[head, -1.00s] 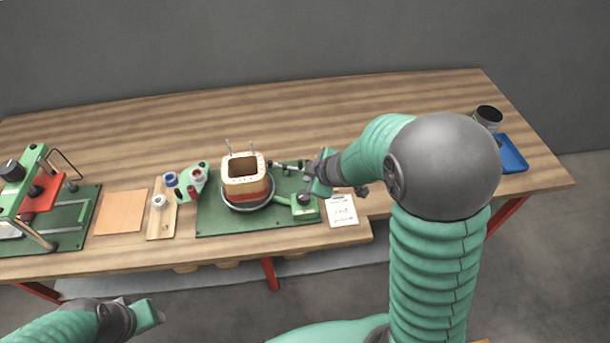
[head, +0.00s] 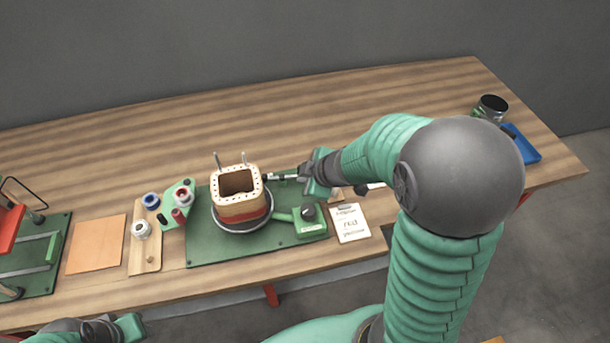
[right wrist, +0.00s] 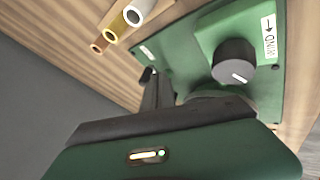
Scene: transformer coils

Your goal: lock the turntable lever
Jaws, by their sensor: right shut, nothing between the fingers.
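The turntable (head: 265,223) is a dark round plate with a metal rim on a green base plate (head: 215,249). It carries a cream coil former (head: 257,187) with a reddish band of winding and upright pins. A thin dark and silver bar lies behind the green control box, between the coil and my right gripper (head: 298,175); I cannot tell whether it is the lever or my fingers. My right gripper is shut and empty, just right of the coil. In the right wrist view a dark upright bar (right wrist: 158,90) stands ahead. My left gripper (head: 132,325) is at the bottom left, its jaws unclear.
A green box with a black knob (head: 309,212) stands at the turntable's right; the knob (right wrist: 234,62) shows close in the right wrist view. Several tubes (right wrist: 130,17) lie nearby. A written card (head: 350,224), spools (head: 151,201) and a blue tray (head: 522,145) are around. The back table is clear.

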